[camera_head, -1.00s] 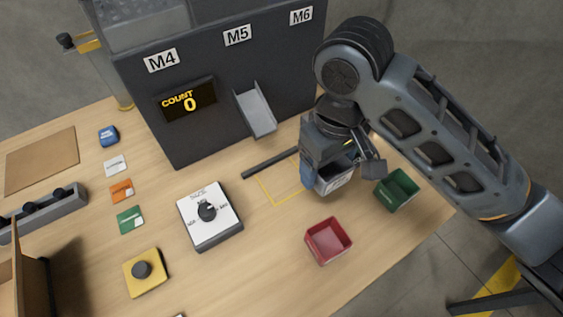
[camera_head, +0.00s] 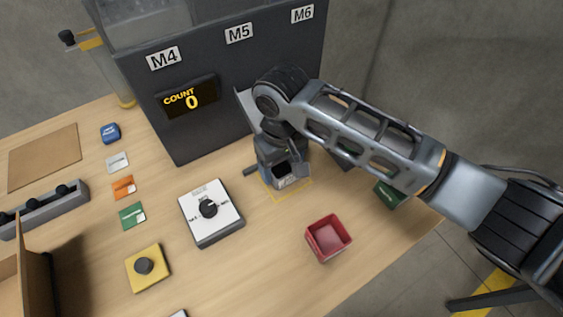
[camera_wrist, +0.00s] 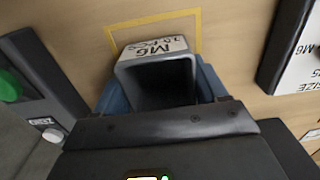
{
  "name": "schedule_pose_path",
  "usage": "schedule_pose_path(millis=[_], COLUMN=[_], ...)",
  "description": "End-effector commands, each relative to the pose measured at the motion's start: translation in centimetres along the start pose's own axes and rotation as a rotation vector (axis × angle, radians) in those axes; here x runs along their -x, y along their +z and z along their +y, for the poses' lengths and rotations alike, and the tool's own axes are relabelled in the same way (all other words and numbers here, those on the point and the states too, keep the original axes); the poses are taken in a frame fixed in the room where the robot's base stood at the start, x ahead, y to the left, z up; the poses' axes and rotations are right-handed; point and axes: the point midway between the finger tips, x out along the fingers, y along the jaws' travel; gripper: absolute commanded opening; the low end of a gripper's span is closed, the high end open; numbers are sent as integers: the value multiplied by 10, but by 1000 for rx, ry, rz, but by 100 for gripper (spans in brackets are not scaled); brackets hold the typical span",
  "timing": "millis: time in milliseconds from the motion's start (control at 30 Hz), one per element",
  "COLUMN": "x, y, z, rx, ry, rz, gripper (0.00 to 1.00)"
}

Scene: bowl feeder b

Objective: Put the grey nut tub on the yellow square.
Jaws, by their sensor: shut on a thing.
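The grey nut tub (camera_head: 287,182) is held in my gripper (camera_head: 284,176) over the area of the yellow square. In the wrist view the tub (camera_wrist: 158,75) shows its dark open top and a white label reading M6. Blue fingers of my gripper (camera_wrist: 160,88) press on its two sides. The yellow square (camera_head: 293,193) is an outline on the table, partly hidden by my gripper and the tub. In the wrist view its line (camera_wrist: 150,19) runs beyond the labelled side of the tub. I cannot tell whether the tub touches the table.
The dark feeder machine (camera_head: 215,130) stands behind, its display reading COUNT 0. A dial box (camera_head: 211,212) is left of the square. A red bin (camera_head: 328,238) stands in front, and a green bin (camera_head: 388,194) to the right, partly behind my arm. Table between the bins is clear.

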Motion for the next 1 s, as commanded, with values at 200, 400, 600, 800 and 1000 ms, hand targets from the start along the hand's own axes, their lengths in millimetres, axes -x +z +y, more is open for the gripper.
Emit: schedule_pose_path(millis=[200,400,600,800,1000], x=[-1,-5,-4,-4,2], y=[0,0,0,0,0], z=[0,0,0,0,0], rx=[0,0,0,0,0], ry=[0,-1,0,0,-1], rz=[0,0,1,1,2], gripper=[37,73,92,98,98])
